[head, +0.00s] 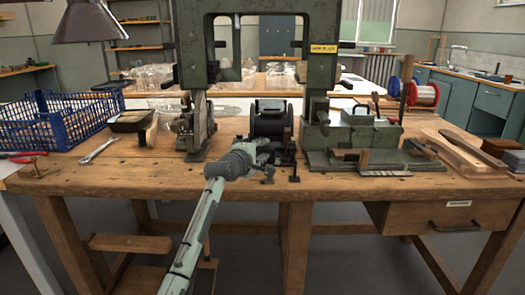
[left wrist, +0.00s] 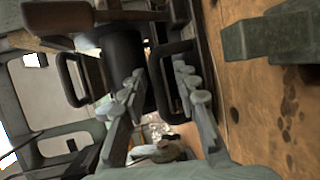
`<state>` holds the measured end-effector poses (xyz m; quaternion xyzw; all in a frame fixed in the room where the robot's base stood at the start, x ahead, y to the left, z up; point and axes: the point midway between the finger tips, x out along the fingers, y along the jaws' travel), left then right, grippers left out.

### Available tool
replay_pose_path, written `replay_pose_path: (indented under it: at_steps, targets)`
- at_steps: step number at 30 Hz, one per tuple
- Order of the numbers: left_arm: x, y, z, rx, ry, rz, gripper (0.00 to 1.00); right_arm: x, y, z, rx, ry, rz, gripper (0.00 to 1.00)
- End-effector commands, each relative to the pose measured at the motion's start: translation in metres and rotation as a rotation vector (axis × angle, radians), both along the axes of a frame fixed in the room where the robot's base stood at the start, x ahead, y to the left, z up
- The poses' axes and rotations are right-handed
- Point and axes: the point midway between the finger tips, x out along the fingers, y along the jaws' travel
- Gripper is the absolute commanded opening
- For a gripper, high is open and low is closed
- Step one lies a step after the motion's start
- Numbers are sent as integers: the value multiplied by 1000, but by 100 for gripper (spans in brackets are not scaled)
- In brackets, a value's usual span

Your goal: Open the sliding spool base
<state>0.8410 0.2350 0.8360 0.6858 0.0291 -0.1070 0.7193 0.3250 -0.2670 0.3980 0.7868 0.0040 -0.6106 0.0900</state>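The black spool base (head: 270,120) stands in the middle of the workbench, between the columns of the green machine. My left gripper (head: 267,165) is in front of it, near the bench's front edge. In the left wrist view the fingers of my left gripper (left wrist: 158,73) are apart. A black loop handle (left wrist: 155,82) shows between them, in front of the dark cylinder (left wrist: 122,52). I cannot tell whether the fingers touch the handle. A second black loop handle (left wrist: 66,80) is left of the fingers. My right gripper is in neither view.
The green machine (head: 322,95) rises close on both sides. A blue crate (head: 60,125) and a wrench (head: 98,150) are on the left of the wooden bench (head: 110,180). Wooden strips (head: 455,150) lie on the right. The bench's left front is mostly clear.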

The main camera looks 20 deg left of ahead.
Motion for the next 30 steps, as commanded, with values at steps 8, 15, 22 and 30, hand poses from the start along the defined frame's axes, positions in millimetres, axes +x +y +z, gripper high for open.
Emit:
replay_pose_path:
  at_steps: [8, 15, 22, 30]
  targets:
    - [-1, 0, 1, 0, -1, 0, 32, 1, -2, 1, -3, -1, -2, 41]
    - [-29, 3, 5, 0, -2, 0, 32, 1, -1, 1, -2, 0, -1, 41]
    - [-78, 9, 15, 0, -2, 1, 32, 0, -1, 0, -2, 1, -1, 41]
    - [-113, 13, 22, 0, 0, 0, 32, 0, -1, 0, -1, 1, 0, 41]
